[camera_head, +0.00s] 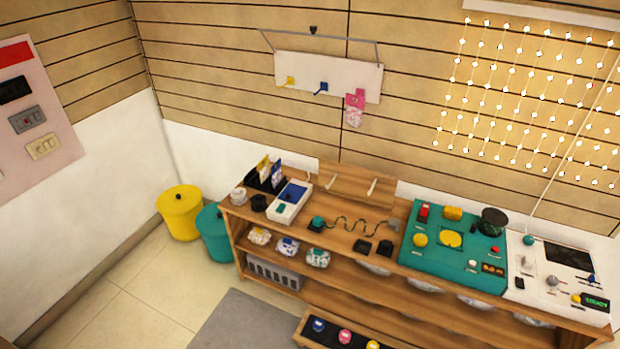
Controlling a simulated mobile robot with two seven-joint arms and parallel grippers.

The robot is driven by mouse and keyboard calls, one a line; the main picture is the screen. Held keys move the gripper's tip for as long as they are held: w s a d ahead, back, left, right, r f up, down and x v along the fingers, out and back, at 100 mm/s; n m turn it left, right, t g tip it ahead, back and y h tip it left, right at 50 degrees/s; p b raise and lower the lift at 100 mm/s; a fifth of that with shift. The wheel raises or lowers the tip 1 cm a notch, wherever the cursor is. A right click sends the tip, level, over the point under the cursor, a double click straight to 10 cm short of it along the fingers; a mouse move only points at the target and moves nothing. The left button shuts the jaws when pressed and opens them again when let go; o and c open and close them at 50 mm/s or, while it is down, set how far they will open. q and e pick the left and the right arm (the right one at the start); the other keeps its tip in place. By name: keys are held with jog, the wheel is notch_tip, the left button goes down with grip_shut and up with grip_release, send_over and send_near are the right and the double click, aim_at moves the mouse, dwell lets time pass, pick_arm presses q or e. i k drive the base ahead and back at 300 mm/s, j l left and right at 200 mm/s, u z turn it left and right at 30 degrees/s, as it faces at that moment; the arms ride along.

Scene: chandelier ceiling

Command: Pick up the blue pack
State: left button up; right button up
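Small white packs lie in a row on the shelf below the top of the wooden unit (250,225). One pack with blue markings (288,247) lies between a yellow-marked pack (259,236) and a green-marked pack (317,258). A blue and white upright item (277,172) also stands in the dark holder at the top left of the unit. I cannot tell for certain which is the blue pack. Neither of my grippers is in view.
A grey basket (275,272) sits under the packs. Yellow (180,212) and teal (214,235) bins stand left of the unit. A low wooden box (305,340) holds coloured round items. Tiled floor (140,280) and a grey mat (235,322) lie clear in front.

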aim_at(276, 173)
jog(key=z, duration=1.7)
jog(key=j+z, duration=0.3)
jog(key=k+j+z, duration=0.1)
jog(key=j+z, duration=0.2)
jog(key=j, duration=0.15)
jog(key=k+j, duration=0.1)
jog(key=j, duration=0.45)
jog(key=k+j, duration=0.1)
jog(key=j, duration=0.45)
jog(key=k+j, duration=0.15)
jog(key=j, duration=0.4)
jog(key=k+j, duration=0.1)
jog(key=j, duration=0.45)
jog(key=k+j, duration=0.1)
jog(key=j, duration=0.4)
jog(key=k+j, duration=0.1)
jog(key=j, duration=0.45)
jog(key=k+j, duration=0.15)
jog(key=j, duration=0.4)
jog(key=k+j, duration=0.1)
jog(key=j, duration=0.45)
